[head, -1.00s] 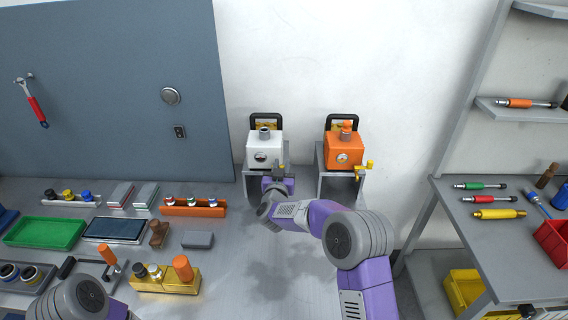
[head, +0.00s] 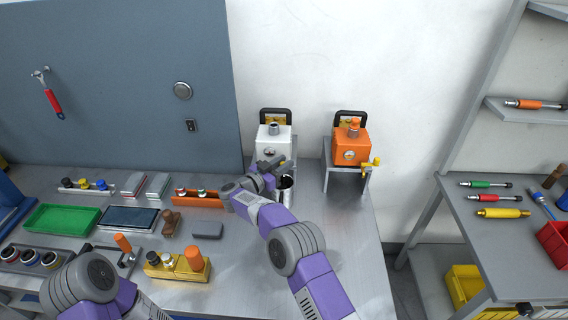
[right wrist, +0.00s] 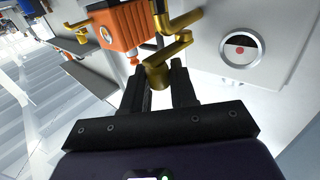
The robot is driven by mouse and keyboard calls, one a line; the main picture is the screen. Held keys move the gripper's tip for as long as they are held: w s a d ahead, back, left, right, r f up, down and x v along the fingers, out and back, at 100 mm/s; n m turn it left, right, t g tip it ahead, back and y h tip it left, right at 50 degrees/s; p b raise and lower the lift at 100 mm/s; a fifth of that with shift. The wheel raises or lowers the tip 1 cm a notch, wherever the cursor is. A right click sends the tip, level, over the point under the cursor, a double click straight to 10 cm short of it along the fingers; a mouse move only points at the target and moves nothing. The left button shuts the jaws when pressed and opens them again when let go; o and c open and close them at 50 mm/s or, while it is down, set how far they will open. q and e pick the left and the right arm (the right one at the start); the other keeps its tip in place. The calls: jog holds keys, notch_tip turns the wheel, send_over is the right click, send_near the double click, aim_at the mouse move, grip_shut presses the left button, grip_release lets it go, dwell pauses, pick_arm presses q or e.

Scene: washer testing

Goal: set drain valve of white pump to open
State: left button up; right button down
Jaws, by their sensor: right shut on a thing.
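The white pump (head: 273,141) stands on a grey stand at the back of the bench, with a black handle on top. Its white side with a round red-and-black gauge (right wrist: 243,49) fills the right of the right wrist view. Its yellow drain valve (right wrist: 167,60) juts out from it, with a bent lever. My right gripper (right wrist: 163,78) is shut on the drain valve's yellow lever end; it also shows in the head view (head: 268,168), in front of the pump, partly covering the valve there. My left arm shows at lower left; its gripper is out of view.
The orange pump (head: 350,145) stands to the right on its own stand, with a yellow valve (head: 371,162). A dark-mouthed cylinder (head: 286,183) stands just right of my right gripper. Trays, an orange rack (head: 197,198) and a yellow block (head: 178,267) occupy the bench's left.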

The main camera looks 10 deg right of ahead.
jog(key=shift+a+r+m+g+h, duration=0.2)
jog(key=shift+m+g+h, duration=0.25)
jog(key=shift+g, duration=0.25)
jog(key=c, duration=1)
grip_release()
jog(key=shift+w+f, duration=0.1)
jog(key=v, duration=0.7)
jog(key=shift+a, duration=0.2)
jog(key=shift+s, duration=0.2)
